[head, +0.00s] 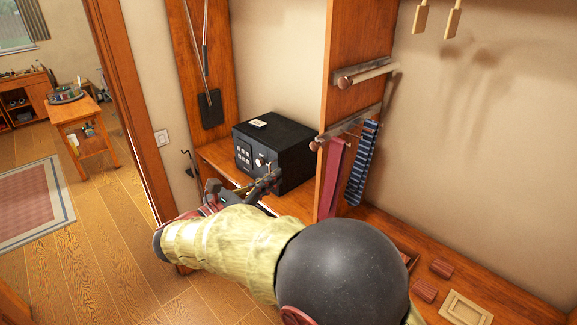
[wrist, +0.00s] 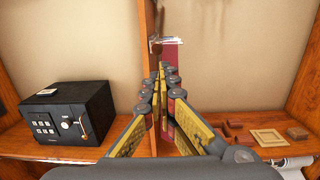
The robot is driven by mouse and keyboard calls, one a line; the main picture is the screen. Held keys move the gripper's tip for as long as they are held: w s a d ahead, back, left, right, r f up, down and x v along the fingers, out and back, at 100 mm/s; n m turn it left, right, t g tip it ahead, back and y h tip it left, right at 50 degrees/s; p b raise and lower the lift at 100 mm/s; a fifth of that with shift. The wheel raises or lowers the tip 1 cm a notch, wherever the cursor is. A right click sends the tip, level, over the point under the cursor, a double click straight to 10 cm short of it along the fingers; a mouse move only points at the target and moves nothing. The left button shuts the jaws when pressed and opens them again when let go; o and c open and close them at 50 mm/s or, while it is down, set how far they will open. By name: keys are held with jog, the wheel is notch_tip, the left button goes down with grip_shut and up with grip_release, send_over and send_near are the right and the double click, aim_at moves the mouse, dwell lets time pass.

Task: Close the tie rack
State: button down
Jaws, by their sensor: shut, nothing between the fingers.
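The tie rack (head: 352,122) is a metal rail with a round wooden knob (head: 315,146) at its front end, mounted on the right side of an upright wooden panel (head: 346,100). A dark red tie (head: 335,172) and a blue striped tie (head: 361,165) hang from it. The knob sticks out past the panel's front edge. My gripper (head: 274,178) is shut and empty, in front of the safe and left of the knob, apart from it. In the wrist view, the fingers (wrist: 160,78) point at the panel and partly hide the red tie (wrist: 171,53).
A black safe (head: 285,152) stands on the shelf left of the panel. A second rail with a wooden knob (head: 344,83) is above the tie rack. Small red boxes (head: 424,291) and a pale wooden tray (head: 466,308) lie on the right shelf. Open floor (head: 110,240) is at left.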

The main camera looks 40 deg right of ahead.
jog(key=p, duration=0.3)
send_near(318, 147)
jog(key=w+d, duration=0.1)
jog(key=d, duration=0.4)
jog(key=shift+w+d+f, duration=0.15)
jog(key=shift+d+f, duration=0.35)
jog(key=shift+d, duration=0.05)
jog(key=d, duration=0.4)
jog(key=shift+w+d+b, duration=0.2)
jog(key=shift+d+b, duration=0.1)
jog(key=shift+d, duration=0.1)
